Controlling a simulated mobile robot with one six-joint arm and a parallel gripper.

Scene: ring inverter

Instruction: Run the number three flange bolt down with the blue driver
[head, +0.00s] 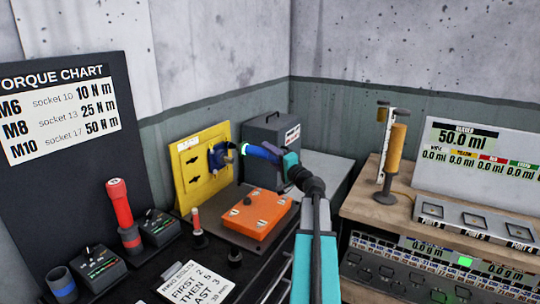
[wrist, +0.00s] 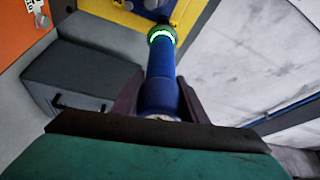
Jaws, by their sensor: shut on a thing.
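My gripper (head: 287,161) is shut on the blue driver (head: 260,151), which it holds roughly level in front of the yellow panel (head: 188,172). In the wrist view the blue driver (wrist: 161,85) runs away from between my fingers, with a lit green ring (wrist: 161,38) near its far end. The driver's tip points at a dark blue flange (head: 216,155) on the panel. The flange also shows at the top edge of the wrist view (wrist: 152,4). I cannot tell whether the tip touches a bolt, and no bolt number is readable.
An orange box (head: 254,213) lies below the driver, with a dark grey cabinet (head: 268,139) behind. A red driver (head: 119,203) stands in a holder at left, near a blue-ringed empty holder (head: 62,283). A card (head: 195,284) reads first 2, then 5, last 3.

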